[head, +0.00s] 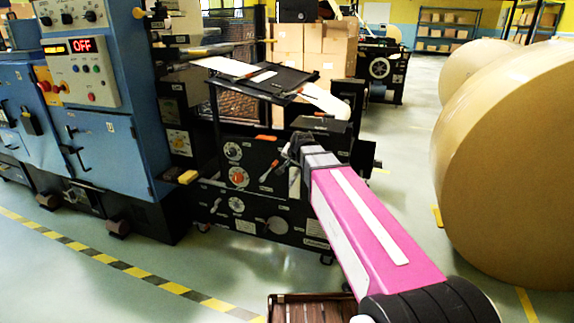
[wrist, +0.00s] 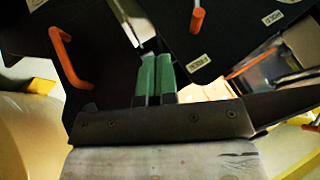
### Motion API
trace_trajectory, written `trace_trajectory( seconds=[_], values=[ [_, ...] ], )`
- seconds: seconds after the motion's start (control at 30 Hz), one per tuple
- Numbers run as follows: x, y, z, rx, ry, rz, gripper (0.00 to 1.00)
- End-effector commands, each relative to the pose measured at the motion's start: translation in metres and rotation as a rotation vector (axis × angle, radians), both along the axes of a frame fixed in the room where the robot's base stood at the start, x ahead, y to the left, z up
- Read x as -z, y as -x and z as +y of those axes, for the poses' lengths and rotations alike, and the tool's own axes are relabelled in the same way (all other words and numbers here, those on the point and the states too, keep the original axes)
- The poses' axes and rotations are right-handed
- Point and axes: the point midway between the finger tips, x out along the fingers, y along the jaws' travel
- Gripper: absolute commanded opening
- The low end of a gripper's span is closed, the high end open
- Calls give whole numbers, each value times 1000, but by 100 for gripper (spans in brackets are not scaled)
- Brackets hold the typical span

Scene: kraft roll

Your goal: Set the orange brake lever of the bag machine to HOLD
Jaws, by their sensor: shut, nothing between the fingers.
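In the wrist view, an orange lever (wrist: 197,18) stands out from the dark panel near the top edge. A small label below it (wrist: 198,57) is hard to read; another label (wrist: 272,17), to its right, seems to read HOLD. The lever's grip end points toward the lower label. My gripper (wrist: 155,62), with green fingertips, is shut and empty, left of the lever and apart from it. In the head view, my gripper (head: 296,146) is at the black bag machine (head: 225,205), by an orange-tipped lever (head: 270,169) on its front panel.
Orange handles (wrist: 72,58) sit on the dark machine parts in the wrist view. In the head view, a blue cabinet (head: 110,150) stands left, large kraft rolls (head: 510,150) right, and a brown slatted crate (head: 310,306) low in front. Open floor lies between cabinet and crate.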

Motion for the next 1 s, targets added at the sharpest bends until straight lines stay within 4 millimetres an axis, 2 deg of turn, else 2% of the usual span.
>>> trace_trajectory(
  seconds=[0.53,0.73,1.0],
  values=[
    [73,-58,21,-1,2,2,0],
    [64,-71,47,-4,2,0,0],
    [62,-74,53,-1,2,1,0]
  ],
)
